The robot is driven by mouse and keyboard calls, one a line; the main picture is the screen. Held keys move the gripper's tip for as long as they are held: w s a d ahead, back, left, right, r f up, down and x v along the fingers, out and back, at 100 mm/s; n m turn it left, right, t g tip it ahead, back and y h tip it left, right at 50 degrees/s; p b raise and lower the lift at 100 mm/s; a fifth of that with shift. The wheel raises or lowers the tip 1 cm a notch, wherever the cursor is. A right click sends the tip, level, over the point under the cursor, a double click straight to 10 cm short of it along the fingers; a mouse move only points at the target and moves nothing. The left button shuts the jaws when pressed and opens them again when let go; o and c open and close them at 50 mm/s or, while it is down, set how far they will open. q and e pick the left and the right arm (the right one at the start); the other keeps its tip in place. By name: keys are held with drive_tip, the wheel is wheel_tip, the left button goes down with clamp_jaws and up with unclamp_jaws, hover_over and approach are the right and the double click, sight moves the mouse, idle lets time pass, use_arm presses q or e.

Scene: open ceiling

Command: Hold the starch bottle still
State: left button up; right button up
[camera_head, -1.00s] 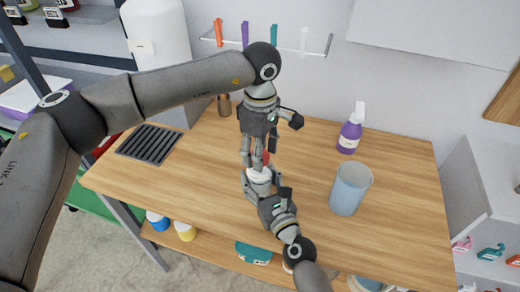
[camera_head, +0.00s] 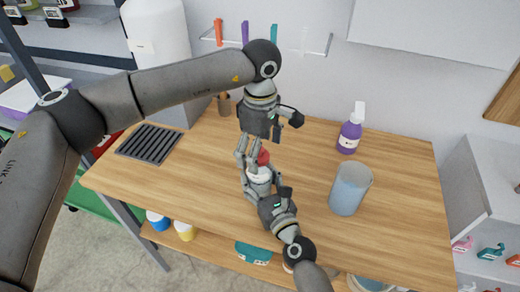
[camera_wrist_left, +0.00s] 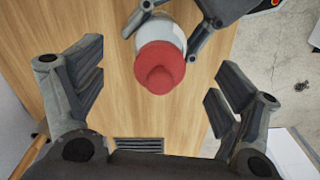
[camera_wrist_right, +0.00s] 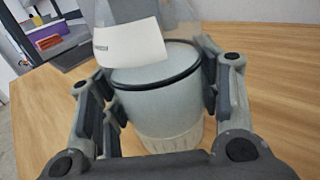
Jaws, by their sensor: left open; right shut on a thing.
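The starch bottle (camera_head: 259,174) is whitish with a red cap and stands over the wooden table. My right gripper (camera_head: 258,180) is shut around its body, and the right wrist view shows the bottle (camera_wrist_right: 155,95) between the fingers. My left gripper (camera_head: 256,148) is above the bottle with its fingers spread. In the left wrist view the red cap (camera_wrist_left: 160,68) lies between the open fingers, clear of both. Fingers hide parts of the body, and I cannot tell whether its base touches the table.
A translucent blue-grey cup (camera_head: 350,188) and a purple spray bottle (camera_head: 350,136) stand to the right on the table (camera_head: 400,215). A dark slotted grate (camera_head: 150,144) is at the left. A brown container (camera_head: 224,105) stands at the back. The right front table area is clear.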

use_arm(q)
drive_tip(key=shift+r, duration=2.8)
clamp_jaws()
